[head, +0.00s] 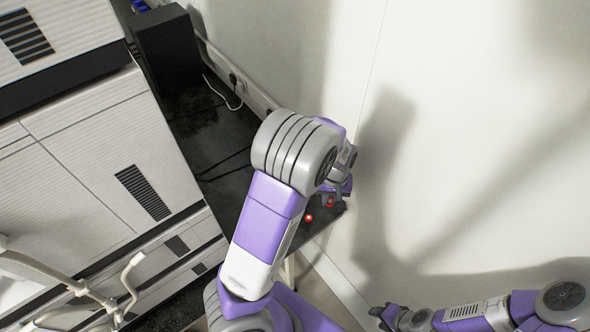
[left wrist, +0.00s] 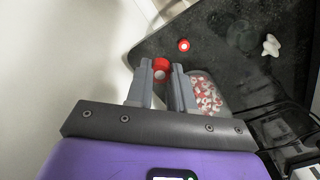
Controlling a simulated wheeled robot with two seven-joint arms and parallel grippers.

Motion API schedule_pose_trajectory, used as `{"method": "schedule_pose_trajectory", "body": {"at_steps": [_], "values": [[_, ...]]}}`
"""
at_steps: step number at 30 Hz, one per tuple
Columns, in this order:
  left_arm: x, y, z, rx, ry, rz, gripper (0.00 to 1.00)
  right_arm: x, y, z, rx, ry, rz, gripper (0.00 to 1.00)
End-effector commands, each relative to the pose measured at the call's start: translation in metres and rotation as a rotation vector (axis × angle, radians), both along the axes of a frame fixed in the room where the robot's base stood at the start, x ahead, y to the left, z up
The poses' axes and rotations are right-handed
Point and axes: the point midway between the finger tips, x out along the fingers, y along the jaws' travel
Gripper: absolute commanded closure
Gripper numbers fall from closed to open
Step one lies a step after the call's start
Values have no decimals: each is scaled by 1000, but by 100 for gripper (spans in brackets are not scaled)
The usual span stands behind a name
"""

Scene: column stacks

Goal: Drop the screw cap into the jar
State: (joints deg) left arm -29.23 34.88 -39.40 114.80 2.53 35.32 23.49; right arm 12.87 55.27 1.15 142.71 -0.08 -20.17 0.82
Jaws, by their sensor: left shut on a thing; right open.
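My left gripper (left wrist: 161,72) is shut on a red screw cap with a pale centre (left wrist: 160,68), held between its fingertips. In the head view my left gripper (head: 333,198) is near the end of the dark table, with a red spot (head: 330,202) at its fingers. A clear jar (left wrist: 208,92) holding several red-and-white caps stands just right of the fingers in the left wrist view, partly hidden by the right finger. The held cap is beside the jar's outline, not over it. My arm hides the jar in the head view. My right gripper (head: 384,316) is open, low in the head view.
Another red cap (left wrist: 184,45) lies on the dark tabletop (left wrist: 225,35), also seen in the head view (head: 309,218). A white knobbed piece (left wrist: 271,45) lies farther right. Black cables, a dark box (head: 168,48) and a pale wall (head: 440,130) border the table.

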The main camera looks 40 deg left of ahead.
Motion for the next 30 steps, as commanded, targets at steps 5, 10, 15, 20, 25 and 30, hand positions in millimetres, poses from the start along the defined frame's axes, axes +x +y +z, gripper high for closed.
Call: {"method": "schedule_pose_trajectory", "body": {"at_steps": [5,10,15,20,25,30], "values": [[18,33,30,0,1,481,100,0,0,32,0,0,0,57],[32,65,51,-1,3,941,100,0,0,55,0,0,0,57],[42,98,73,0,4,1399,100,0,0,78,0,0,0,57],[49,131,93,2,5,1831,100,0,0,100,0,0,0,57],[52,164,112,2,5,2252,100,0,0,120,0,0,0,57],[53,187,123,4,4,2545,100,0,0,132,0,0,0,57]]}}
